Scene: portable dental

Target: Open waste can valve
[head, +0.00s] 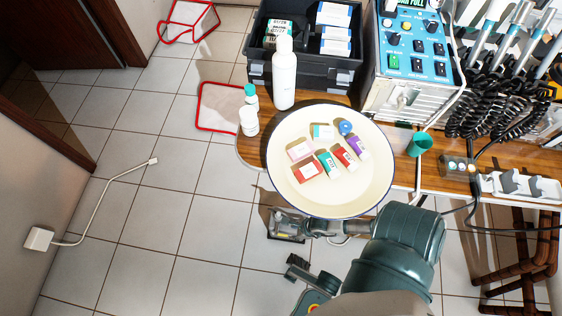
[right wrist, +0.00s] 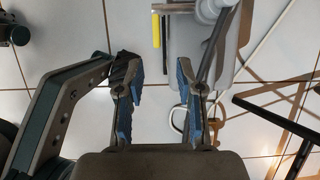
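My right gripper (head: 283,226) is below the near left rim of the round tray in the head view. In the right wrist view its two blue-padded fingers (right wrist: 160,88) stand apart with a clear gap and nothing between them. In the head view the tray and my arm hide that area.
The cream tray (head: 335,205) holds several small boxes. A white bottle (head: 285,80), a black case (head: 315,68) and a blue control unit (head: 415,55) are on the wooden table (head: 465,180). A dark bar (right wrist: 280,122) and pale tubing are near the gripper. Tiled floor lies open left.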

